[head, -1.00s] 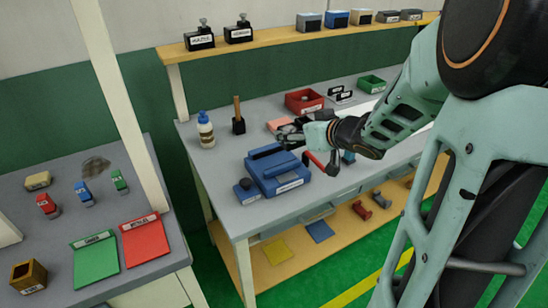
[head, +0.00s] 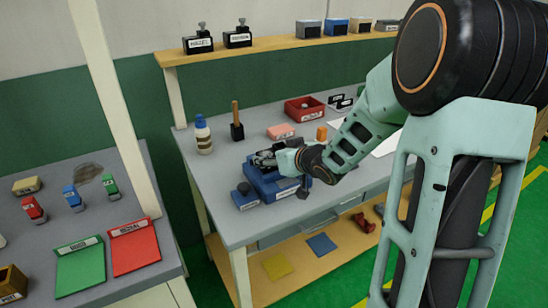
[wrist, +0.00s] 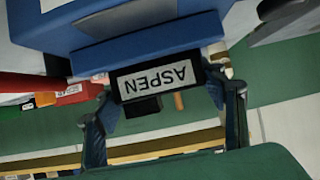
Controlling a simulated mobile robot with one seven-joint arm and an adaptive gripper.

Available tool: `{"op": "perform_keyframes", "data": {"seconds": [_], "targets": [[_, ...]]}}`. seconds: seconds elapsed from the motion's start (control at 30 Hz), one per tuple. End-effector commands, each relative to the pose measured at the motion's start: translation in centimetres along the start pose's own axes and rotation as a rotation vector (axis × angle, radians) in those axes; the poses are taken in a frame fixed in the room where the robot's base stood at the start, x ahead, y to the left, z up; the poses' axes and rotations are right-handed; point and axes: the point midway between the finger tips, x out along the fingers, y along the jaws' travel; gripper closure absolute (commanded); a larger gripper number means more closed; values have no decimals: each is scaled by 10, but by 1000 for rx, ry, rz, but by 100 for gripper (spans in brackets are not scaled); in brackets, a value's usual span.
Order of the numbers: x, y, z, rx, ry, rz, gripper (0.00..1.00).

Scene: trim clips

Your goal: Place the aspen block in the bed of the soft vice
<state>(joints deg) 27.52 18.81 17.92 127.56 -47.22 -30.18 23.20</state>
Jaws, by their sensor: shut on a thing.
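The soft vice (head: 271,187) is a blue block-like body on the middle bench. My gripper (head: 262,158) is over its top in the head view, hiding part of it. In the wrist view my gripper (wrist: 162,80) is shut on the aspen block (wrist: 125,88), a dark block with a white label reading ASPEN upside down. The blue vice (wrist: 110,20) fills the upper part of that view, right beside the block. I cannot tell whether the block touches the vice or sits in its bed.
On the bench are a small blue block (head: 244,196) left of the vice, a bottle (head: 203,135), a wooden-handled tool (head: 236,125), a pink block (head: 281,131) and a red bin (head: 304,109). The left table holds green (head: 81,267) and red (head: 134,244) mats.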

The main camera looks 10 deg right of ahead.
Motion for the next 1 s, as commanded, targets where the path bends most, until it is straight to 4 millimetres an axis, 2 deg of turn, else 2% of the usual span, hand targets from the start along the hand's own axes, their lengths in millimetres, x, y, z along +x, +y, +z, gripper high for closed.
{"op": "perform_keyframes", "data": {"seconds": [0.2,0.23,0.37,0.77,0.87,1.0], "targets": [[2,0,4,0,1,0,64],[2,0,3,0,0,0,32],[1,0,3,0,0,0,18],[-4,1,-2,1,0,1,18],[-19,1,-3,-1,1,2,18],[-50,2,-4,-1,1,4,18]]}}
